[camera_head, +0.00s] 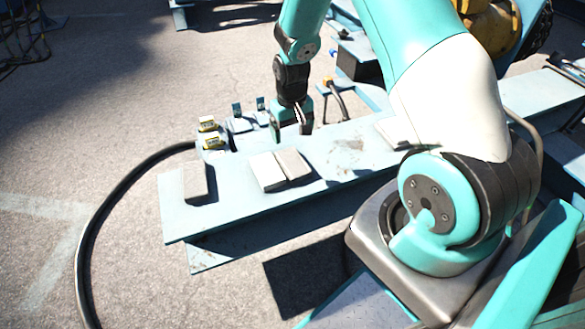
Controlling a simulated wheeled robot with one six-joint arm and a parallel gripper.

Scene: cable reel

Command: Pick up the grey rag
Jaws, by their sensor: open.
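Several flat pale grey pieces lie on the light blue steel beam (230,216); which one is the grey rag I cannot tell for sure. One piece (195,182) lies near the beam's left end. Two more, a left one (266,171) and a right one (293,164), lie side by side near the middle. Another (393,132) lies farther right, partly hidden by my arm. My gripper (291,130) is open, pointing down at the beam's far edge, beyond and slightly right of the middle pair. Nothing shows between its fingers.
Small yellow-topped parts (209,133) and blue-tabbed parts (238,116) stand along the beam's far side. A thick black cable (95,225) curves over the ground at left. Machinery with a yellow part (490,22) stands at back right. Open pavement lies to the left.

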